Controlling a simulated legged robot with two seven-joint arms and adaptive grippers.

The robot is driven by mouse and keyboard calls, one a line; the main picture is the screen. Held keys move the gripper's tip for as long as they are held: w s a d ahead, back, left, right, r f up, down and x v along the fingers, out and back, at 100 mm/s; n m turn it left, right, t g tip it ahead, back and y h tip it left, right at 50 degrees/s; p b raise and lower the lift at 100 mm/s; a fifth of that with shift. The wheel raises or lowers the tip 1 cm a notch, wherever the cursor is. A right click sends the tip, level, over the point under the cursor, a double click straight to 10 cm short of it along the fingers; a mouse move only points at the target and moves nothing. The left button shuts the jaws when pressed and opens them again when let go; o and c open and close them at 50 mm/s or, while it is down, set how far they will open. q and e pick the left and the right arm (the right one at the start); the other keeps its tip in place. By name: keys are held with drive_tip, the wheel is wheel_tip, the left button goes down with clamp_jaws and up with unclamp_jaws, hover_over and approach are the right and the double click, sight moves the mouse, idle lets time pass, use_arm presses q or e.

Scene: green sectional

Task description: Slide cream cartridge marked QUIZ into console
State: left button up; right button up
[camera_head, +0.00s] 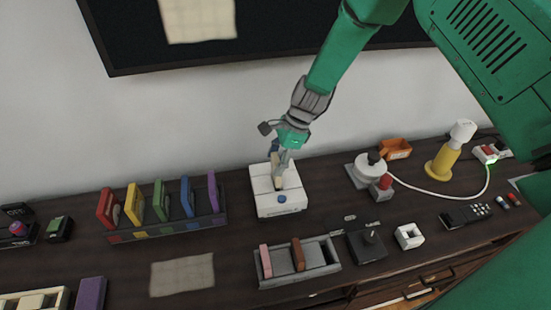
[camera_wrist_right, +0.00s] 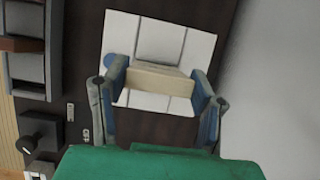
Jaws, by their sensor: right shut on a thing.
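The white console (camera_head: 282,207) with a blue button stands on the dark wooden top in the middle of the head view. It also shows in the right wrist view (camera_wrist_right: 185,42). My right gripper (camera_head: 279,163) is directly above it, pointing down. It is shut on the cream cartridge (camera_wrist_right: 160,80), whose two ends sit between the blue finger pads. In the head view the cartridge (camera_head: 277,176) is small and partly covered by the fingers. I cannot tell whether its lower edge is in the console's slot. No marking is readable. My left gripper is not in view.
A rack (camera_head: 165,228) of coloured cartridges stands left of the console. A grey holder (camera_head: 325,268) with pink and brown cartridges is in front. A joystick (camera_head: 369,243), a white base with a knob (camera_head: 362,173) and a yellow object (camera_head: 442,163) stand to the right.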

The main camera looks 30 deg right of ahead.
drive_tip(key=shift+d, duration=0.15)
drive_tip(key=shift+a, duration=0.4)
drive_tip(key=shift+a+r, duration=0.1)
drive_tip(key=shift+a, duration=0.1)
drive_tip(key=shift+d, duration=0.7)
drive_tip(key=shift+a, duration=0.15)
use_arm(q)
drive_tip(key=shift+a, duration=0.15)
use_arm(e)
drive_tip(key=shift+f, duration=0.35)
drive_tip(key=shift+d+f, duration=0.35)
drive_tip(key=shift+f, duration=0.05)
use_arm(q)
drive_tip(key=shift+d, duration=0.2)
